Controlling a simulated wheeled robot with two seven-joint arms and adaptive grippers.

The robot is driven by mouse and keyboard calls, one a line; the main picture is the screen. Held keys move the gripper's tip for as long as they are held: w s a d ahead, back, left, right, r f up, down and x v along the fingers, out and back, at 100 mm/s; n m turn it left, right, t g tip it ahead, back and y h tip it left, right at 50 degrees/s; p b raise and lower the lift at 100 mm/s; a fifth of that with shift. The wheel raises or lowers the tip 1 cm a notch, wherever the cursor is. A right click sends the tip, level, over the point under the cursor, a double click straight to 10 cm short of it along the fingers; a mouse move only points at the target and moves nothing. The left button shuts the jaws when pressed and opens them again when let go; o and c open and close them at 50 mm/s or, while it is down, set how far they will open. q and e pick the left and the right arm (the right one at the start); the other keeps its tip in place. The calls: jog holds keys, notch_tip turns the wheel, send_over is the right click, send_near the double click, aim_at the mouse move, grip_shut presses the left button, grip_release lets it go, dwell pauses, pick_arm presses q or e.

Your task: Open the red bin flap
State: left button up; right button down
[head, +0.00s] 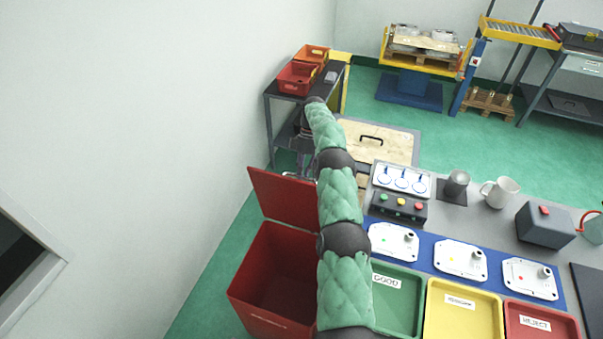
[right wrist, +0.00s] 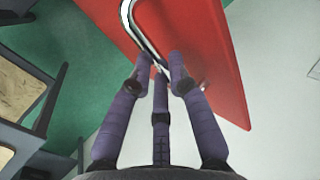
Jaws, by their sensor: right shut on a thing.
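The red bin (head: 262,275) stands open at the lower middle of the head view, left of the worktable. Its red flap (head: 283,197) is raised and leans up from the bin's far edge; the inside shows. The flap also fills the upper right of the right wrist view (right wrist: 205,45). My right gripper (right wrist: 160,68) is shut on the flap's bent metal handle (right wrist: 138,25), with purple fingers around the bar. In the head view my green-sleeved right arm hides most of this gripper and part of the bin's right side. My left gripper is not in view.
Green (head: 399,295), yellow (head: 462,310) and red (head: 541,320) trays line the worktable's near edge beside my right arm. A white wall is on the left.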

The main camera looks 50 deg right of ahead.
jog(key=shift+s+a+f, duration=0.1)
jog(key=shift+s+f, duration=0.05)
jog(key=shift+f, duration=0.3)
jog(key=shift+s+a+f, duration=0.1)
jog(key=shift+f, duration=0.35)
jog(key=c, duration=1.2)
grip_release()
jog(key=shift+c, duration=0.2)
jog(key=shift+o, duration=0.4)
jog(key=shift+w+d, duration=0.25)
jog(key=shift+d, duration=0.1)
notch_tip(320, 180, up, 10)
jog(key=shift+s+a, duration=0.1)
